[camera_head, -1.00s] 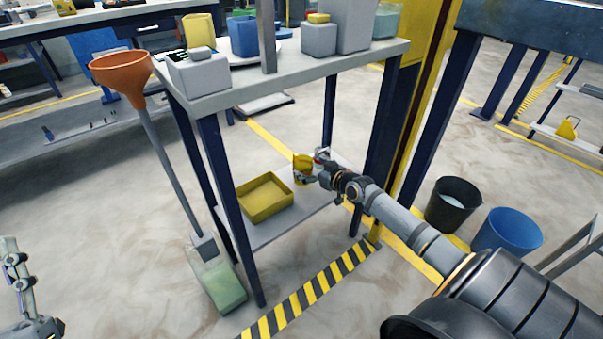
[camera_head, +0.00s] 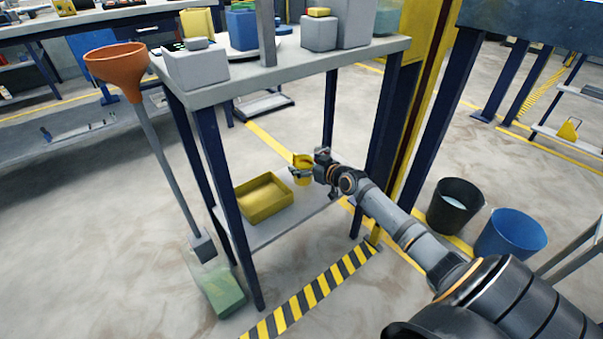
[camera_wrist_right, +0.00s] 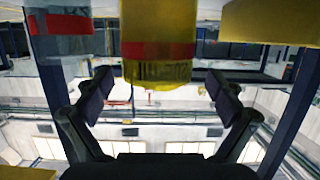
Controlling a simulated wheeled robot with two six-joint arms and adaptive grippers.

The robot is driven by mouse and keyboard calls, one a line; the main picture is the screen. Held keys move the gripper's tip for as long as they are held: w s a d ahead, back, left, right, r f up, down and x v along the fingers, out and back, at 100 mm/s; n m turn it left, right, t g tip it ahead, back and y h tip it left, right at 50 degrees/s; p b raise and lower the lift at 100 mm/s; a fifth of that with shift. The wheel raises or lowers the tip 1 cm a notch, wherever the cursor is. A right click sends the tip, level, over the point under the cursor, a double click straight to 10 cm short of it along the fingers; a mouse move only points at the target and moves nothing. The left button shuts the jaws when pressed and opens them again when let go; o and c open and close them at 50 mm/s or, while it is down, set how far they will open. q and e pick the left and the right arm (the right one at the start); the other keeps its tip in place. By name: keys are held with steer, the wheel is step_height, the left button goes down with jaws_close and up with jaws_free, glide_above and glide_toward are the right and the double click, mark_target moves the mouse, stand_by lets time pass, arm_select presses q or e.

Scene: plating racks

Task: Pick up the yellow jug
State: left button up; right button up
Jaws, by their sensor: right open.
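The yellow jug (camera_head: 303,178) stands on the lower shelf of the rack, near its back right, partly hidden by my right gripper. In the right wrist view the yellow jug (camera_wrist_right: 158,28) has a red band and appears upside down at the top centre. My right gripper (camera_head: 303,168) is at the jug. In the wrist view its fingers (camera_wrist_right: 161,84) are spread, one to each side of the jug's line, with gaps showing. Contact is not visible. My left gripper is out of view.
A yellow tray (camera_head: 262,196) lies on the lower shelf (camera_head: 290,217) left of the jug. Blue rack legs (camera_head: 226,200) surround the shelf. An orange funnel (camera_head: 115,64) on a pole stands at left. Black (camera_head: 455,208) and blue buckets (camera_head: 511,234) stand at right.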

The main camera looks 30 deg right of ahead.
mark_target(297, 158)
steer(key=b+x, duration=0.1)
steer(key=x, duration=0.2)
steer(key=shift+w+d, duration=0.1)
steer(key=shift+w, duration=0.2)
steer(key=shift+r, duration=0.15)
steer(key=shift+c, duration=0.5)
steer(key=c, duration=1.2)
steer(key=shift+c, duration=0.2)
